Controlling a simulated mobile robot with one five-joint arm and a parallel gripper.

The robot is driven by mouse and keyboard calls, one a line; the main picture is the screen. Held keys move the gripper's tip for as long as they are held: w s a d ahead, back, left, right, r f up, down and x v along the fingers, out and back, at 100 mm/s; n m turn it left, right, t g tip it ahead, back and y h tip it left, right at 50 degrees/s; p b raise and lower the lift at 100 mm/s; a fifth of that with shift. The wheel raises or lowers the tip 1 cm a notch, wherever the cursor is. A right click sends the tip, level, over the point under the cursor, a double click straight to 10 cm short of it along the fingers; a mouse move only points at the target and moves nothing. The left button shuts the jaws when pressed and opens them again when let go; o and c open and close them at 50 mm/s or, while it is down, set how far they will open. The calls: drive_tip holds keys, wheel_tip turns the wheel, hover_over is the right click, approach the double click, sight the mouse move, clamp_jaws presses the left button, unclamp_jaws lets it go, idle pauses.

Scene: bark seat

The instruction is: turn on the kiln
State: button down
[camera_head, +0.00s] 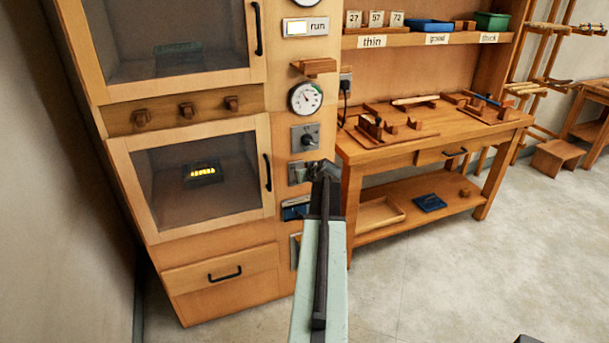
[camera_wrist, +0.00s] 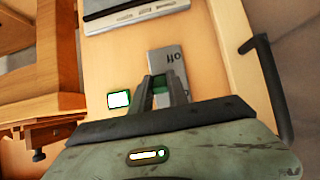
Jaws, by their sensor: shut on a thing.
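The kiln (camera_head: 215,255) is a tall wooden cabinet with glass doors, at the left in the head view. Its right column carries a dial gauge (camera_head: 305,98), a knob plate (camera_head: 304,138) and, lower, a grey switch plate (camera_head: 297,174). My gripper (camera_head: 325,172) is at this lower plate and covers its right part. The fingers mostly hide the switch's moving part. Yellow-orange light glows behind the lower door (camera_head: 160,205).
Black door handles (camera_head: 267,172) stick out left of my gripper. A wooden workbench (camera_head: 440,133) with tools and a lower shelf stands close on the right. The floor (camera_head: 450,270) in front is clear.

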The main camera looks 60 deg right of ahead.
drive_tip(key=c, duration=1.3)
unclamp_jaws()
drive_tip(key=shift+s+d+f, duration=0.1)
drive_tip(key=shift+d, duration=0.05)
drive_tip(key=shift+s+a+r+p, duration=0.25)
drive_tip(key=shift+a+r+p, duration=0.1)
drive_tip(key=shift+r+p, duration=0.05)
drive_tip(key=p+v, duration=0.3)
drive_tip(key=v, duration=0.3)
drive_tip(key=shift+s+a+r+p, duration=0.1)
drive_tip(key=shift+s+a+p, duration=0.1)
drive_tip(key=shift+s+p, duration=0.1)
